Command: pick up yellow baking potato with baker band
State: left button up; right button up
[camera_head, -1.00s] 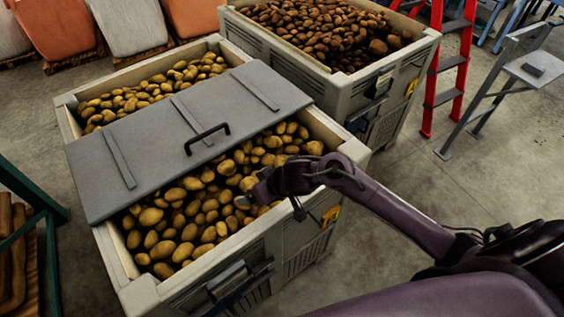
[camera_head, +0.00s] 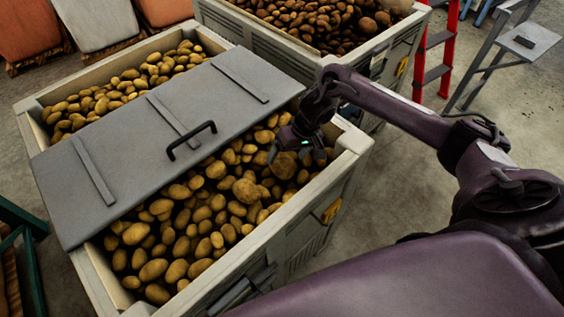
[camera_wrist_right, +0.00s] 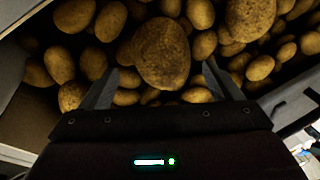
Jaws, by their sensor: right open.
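Many yellow-brown potatoes fill the near bin (camera_head: 352,150). My right gripper (camera_head: 297,154) is over the bin's right part, open and empty, pointing down at the heap. A large, rough, yellow-brown potato (camera_head: 284,166) lies just below it. In the right wrist view, a large potato (camera_wrist_right: 160,52) shows ahead of and between the two spread fingers of the right gripper (camera_wrist_right: 161,82); I cannot tell whether they touch it. Another large potato (camera_head: 246,190) lies left of it in the head view. No band marking is readable on any potato. My left gripper is not in view.
A grey lid (camera_head: 130,140) with a black handle (camera_head: 190,140) covers the middle of the near bin. A second bin (camera_head: 395,60) of darker potatoes stands behind. A red ladder (camera_head: 435,60) and a grey stand (camera_head: 525,42) are at the right.

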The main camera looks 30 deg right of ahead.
aim_at(286, 158)
jog(key=x, duration=0.3)
jog(key=shift+a, duration=0.1)
jog(key=c, duration=0.8)
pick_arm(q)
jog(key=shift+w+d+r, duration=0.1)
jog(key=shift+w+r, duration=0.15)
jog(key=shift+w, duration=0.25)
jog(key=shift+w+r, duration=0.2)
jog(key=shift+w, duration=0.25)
pick_arm(e)
jog(key=c, duration=0.4)
jog(key=shift+r, duration=0.1)
jog(key=shift+c, duration=0.2)
